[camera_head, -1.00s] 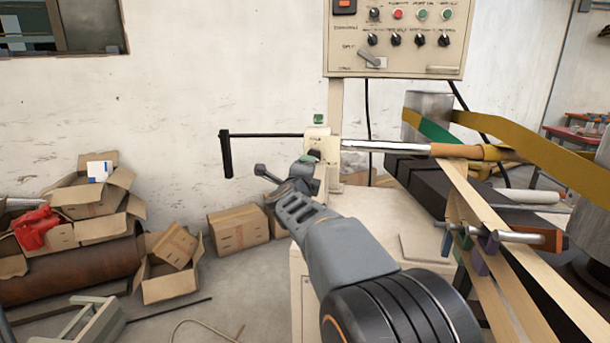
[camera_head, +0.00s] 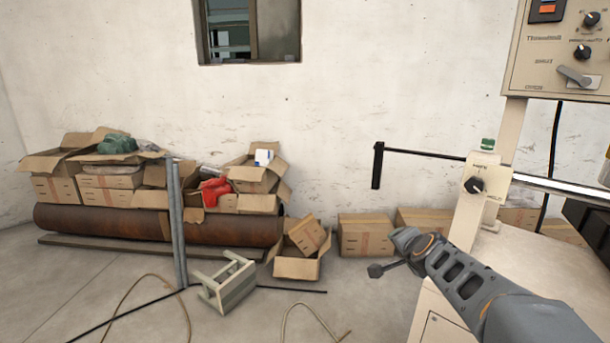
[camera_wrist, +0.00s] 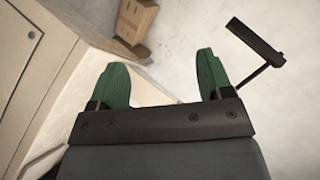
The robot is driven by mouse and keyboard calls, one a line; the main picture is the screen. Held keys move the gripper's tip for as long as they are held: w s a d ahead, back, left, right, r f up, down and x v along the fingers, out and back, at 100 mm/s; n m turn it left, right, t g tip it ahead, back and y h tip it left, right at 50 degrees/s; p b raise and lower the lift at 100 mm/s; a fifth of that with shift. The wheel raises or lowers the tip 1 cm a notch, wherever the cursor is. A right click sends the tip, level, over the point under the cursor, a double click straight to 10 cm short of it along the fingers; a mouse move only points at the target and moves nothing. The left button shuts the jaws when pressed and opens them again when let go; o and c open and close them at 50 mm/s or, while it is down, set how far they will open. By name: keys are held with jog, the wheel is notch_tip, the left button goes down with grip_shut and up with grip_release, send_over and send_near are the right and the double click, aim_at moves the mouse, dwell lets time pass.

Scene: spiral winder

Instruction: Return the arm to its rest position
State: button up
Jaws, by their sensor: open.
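My arm reaches in from the lower right of the head view. Its end, my gripper, points left and away, in front of the cream machine's left side; its fingers are hidden there. In the wrist view my gripper (camera_wrist: 163,85) shows two green fingertips spread well apart with nothing between them. The black crank handle (camera_head: 378,165) stands out to the left of the winder, above my gripper in the head view. It also shows in the wrist view (camera_wrist: 254,42), to the right of the fingers and apart from them.
The cream machine cabinet (camera_head: 520,270) is close on the right, under the control panel (camera_head: 562,50). Cardboard boxes (camera_head: 365,235) line the wall. A small stool (camera_head: 228,282), a metal post (camera_head: 177,225) and hoses are on the floor. Open floor lies left of my arm.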

jog(key=s+a+r+n+g+y+p, duration=0.1)
jog(key=s+a+n+g+p, duration=0.35)
jog(key=s, duration=0.45)
jog(key=s+a+r+n+g+y+p, duration=0.1)
jog(key=s+a+n+g+p, duration=0.2)
jog(key=s+n+p, duration=0.35)
jog(key=s+r+n+h+p, duration=0.1)
jog(key=s+r+p, duration=0.4)
jog(key=s+r, duration=0.1)
jog(key=shift+s+a+r+g, duration=0.25)
jog(key=shift+a+r+g, duration=0.1)
jog(key=shift+a, duration=0.1)
jog(key=shift+c, duration=0.5)
